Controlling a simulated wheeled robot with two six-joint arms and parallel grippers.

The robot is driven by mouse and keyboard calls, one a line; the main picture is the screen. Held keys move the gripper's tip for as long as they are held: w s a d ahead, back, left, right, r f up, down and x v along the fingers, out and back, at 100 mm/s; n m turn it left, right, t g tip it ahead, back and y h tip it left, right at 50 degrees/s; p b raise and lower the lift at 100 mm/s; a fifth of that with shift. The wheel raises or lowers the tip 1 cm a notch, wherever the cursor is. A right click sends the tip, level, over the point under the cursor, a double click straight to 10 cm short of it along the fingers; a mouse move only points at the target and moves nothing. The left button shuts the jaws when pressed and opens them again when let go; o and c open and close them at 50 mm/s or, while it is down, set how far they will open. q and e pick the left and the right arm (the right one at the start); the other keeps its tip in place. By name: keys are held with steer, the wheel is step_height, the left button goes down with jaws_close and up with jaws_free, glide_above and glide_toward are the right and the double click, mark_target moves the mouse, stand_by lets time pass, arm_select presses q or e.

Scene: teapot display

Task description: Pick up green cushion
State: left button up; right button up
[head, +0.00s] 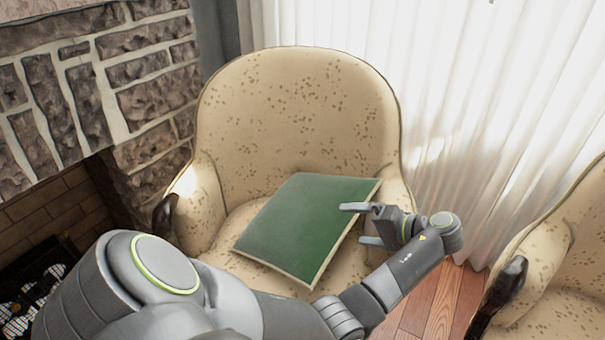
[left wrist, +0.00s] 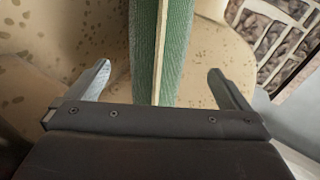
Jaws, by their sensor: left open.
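The green cushion (head: 308,227) is a flat square with a pale edge. It lies tilted on the seat of a beige spotted armchair (head: 295,110). My left gripper (head: 356,224) is at the cushion's right edge in the head view, with its fingers open. In the left wrist view the cushion (left wrist: 175,50) shows edge-on, its pale seam running between the two open fingers (left wrist: 160,86). There is a gap between the cushion and each finger. My right gripper is not in view.
A second spotted armchair (head: 560,270) stands at the right. A stone fireplace (head: 100,90) is at the left, and white curtains (head: 480,120) hang behind. A strip of wooden floor (head: 435,305) shows between the chairs.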

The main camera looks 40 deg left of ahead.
mark_target(345, 225)
arm_select(q)
steer(key=shift+x, duration=1.1)
steer(key=b+x, duration=0.1)
steer(key=x, duration=0.3)
steer(key=shift+f, duration=0.25)
steer(key=shift+s+a+f, duration=0.1)
steer(key=shift+a, duration=0.25)
steer(key=c, duration=1.4)
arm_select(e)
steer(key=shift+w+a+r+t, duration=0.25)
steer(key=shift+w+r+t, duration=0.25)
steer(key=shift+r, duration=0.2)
